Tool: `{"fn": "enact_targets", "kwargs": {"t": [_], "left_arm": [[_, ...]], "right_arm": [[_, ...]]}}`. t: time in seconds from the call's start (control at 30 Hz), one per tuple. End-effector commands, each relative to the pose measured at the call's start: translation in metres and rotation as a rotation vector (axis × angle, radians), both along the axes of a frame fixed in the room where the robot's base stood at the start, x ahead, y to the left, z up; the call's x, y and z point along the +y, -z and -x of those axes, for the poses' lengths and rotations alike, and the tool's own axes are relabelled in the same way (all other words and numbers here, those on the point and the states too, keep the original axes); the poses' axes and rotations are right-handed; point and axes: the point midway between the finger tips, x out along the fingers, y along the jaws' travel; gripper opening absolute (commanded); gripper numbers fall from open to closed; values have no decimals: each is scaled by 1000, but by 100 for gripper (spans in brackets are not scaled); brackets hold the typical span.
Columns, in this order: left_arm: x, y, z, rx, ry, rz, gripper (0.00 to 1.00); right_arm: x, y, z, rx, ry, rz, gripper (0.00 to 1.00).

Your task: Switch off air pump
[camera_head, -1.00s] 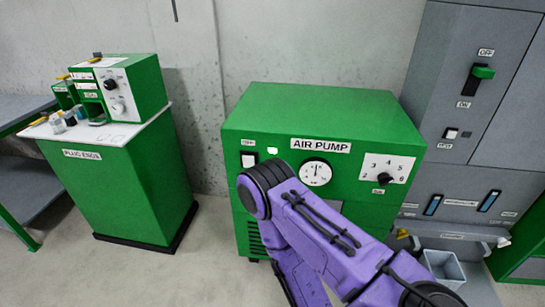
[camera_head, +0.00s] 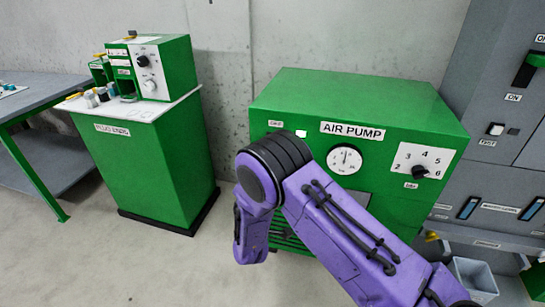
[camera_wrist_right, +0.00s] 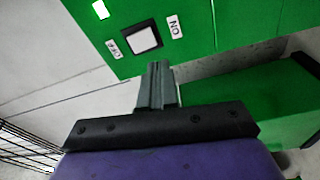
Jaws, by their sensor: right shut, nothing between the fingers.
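The green air pump (camera_head: 285,96), labelled AIR PUMP, stands against the wall in the head view. My right arm covers its front left part, where the switch is hidden. In the right wrist view, the white rocker switch (camera_wrist_right: 145,38) sits on the green panel between the OFF and ON labels, with a lit indicator (camera_wrist_right: 101,9) at upper left. My right gripper (camera_wrist_right: 159,68) is shut and empty, its tips just below the switch in the picture; contact cannot be told. The head view does not show my right gripper. My left gripper is not in view.
The pump also has a gauge (camera_head: 344,160) and a numbered dial (camera_head: 419,172). A green PLUG ENDS cabinet (camera_head: 165,165) stands to the left, beside a grey table (camera_head: 45,115). A grey cabinet (camera_head: 490,75) and a bin (camera_head: 478,275) are at right.

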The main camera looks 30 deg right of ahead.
Motion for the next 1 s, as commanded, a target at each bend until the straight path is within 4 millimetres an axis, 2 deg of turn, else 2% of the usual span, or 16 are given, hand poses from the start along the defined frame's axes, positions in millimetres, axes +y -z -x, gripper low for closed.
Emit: {"fn": "enact_targets", "kwargs": {"t": [0.1, 0.2, 0.57, 0.67, 1.0], "left_arm": [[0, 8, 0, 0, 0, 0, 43], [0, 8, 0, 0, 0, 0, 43], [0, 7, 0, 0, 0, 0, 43], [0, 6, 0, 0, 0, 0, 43], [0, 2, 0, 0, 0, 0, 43]], "right_arm": [[5, -27, -17, 17, 66, 140, 0], [6, -38, -21, 33, 97, 189, 0], [4, -39, -23, 40, 100, 196, 0], [-6, -41, -30, 40, 102, 195, 0], [-61, -52, -76, 39, 102, 192, 0]]}}
